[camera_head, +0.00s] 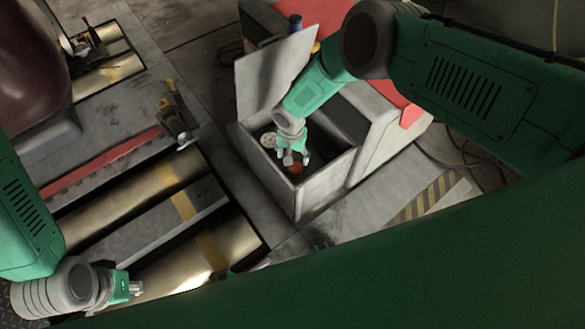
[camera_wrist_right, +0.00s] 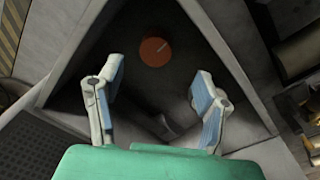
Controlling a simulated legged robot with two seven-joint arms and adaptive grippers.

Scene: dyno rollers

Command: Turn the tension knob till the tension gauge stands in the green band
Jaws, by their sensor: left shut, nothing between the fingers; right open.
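The orange-red tension knob (camera_head: 295,171) sits inside an open grey box; in the right wrist view the knob (camera_wrist_right: 155,51) is a round disc with a pale line on it. The tension gauge (camera_head: 268,139) is a small white dial in the same box; its needle and green band are too small to read. My right gripper (camera_head: 293,158) reaches down into the box, close to the knob. Its fingers (camera_wrist_right: 160,75) are open and empty, and the knob lies beyond their tips. My left gripper (camera_head: 135,289) is shut and empty over the rollers at the lower left.
The box's grey walls (camera_head: 322,190) surround my right gripper, and its raised lid (camera_head: 265,78) stands behind. Metal rollers (camera_head: 203,257) lie in the floor at left. A yellow-and-black striped patch (camera_head: 425,199) and cables are right of the box.

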